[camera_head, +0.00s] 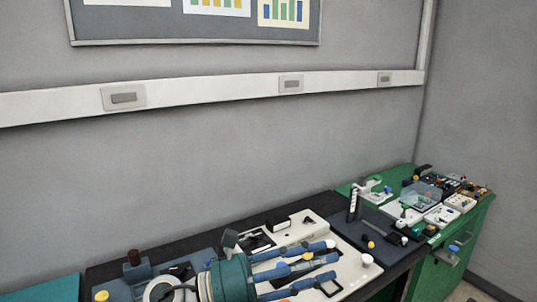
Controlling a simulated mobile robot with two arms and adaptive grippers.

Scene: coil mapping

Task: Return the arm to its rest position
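My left gripper (322,261) shows at the bottom middle, with a teal round body and blue fingers that reach out to the right. The fingers look straight and spread apart, with nothing seen between them. It shows in front of a white board (352,270) on the dark bench; I cannot tell how far above the bench it is. My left arm behind the gripper is mostly cut off by the lower edge of the view. My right gripper is not in view.
The dark bench (322,203) runs along the grey wall. A thin upright post (353,202) stands further right. A green table (425,284) at right is crowded with small devices.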

